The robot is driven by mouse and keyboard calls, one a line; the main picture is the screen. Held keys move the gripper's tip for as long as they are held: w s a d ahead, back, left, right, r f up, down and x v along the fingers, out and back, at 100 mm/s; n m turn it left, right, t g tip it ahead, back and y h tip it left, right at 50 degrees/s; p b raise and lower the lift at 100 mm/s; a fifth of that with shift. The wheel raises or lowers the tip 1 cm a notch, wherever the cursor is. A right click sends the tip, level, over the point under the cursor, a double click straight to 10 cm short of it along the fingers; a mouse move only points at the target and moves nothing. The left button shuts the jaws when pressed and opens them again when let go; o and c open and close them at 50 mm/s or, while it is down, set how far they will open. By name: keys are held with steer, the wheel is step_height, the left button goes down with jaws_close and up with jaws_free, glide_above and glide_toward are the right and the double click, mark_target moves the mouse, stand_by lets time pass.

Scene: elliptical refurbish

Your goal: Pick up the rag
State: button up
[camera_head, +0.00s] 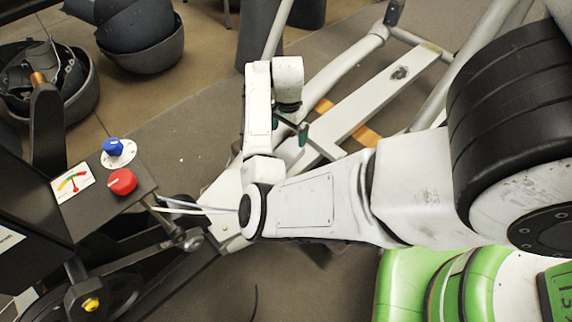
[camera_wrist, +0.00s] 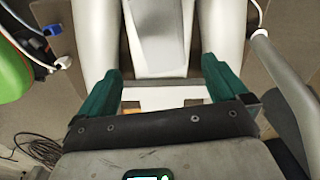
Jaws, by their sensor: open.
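I cannot make out a rag in either view. My gripper (camera_head: 289,130) hangs over the pale frame of the elliptical machine (camera_head: 368,97) in the head view, and my own arm hides part of the area below it. In the wrist view my gripper (camera_wrist: 161,68) has its two green fingers spread apart with nothing held between them. Pale frame parts of the machine (camera_wrist: 160,35) show beyond and between the fingers; I cannot tell the distance to them.
Dark bowl-like containers (camera_head: 150,55) sit on the floor at upper left. A coiled cable (camera_wrist: 38,148) lies at lower left in the wrist view.

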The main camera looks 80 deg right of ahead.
mark_target(288, 151)
step_height(288, 151, down, 6)
steer(key=b, duration=0.2)
steer(key=shift+a+b, duration=0.1)
steer(key=shift+b, duration=0.25)
steer(key=f+b, duration=0.3)
steer(key=f, duration=0.2)
steer(key=shift+d+f+b, duration=0.1)
steer(key=shift+d+b, duration=0.1)
steer(key=shift+b, duration=0.15)
steer(key=c, duration=1)
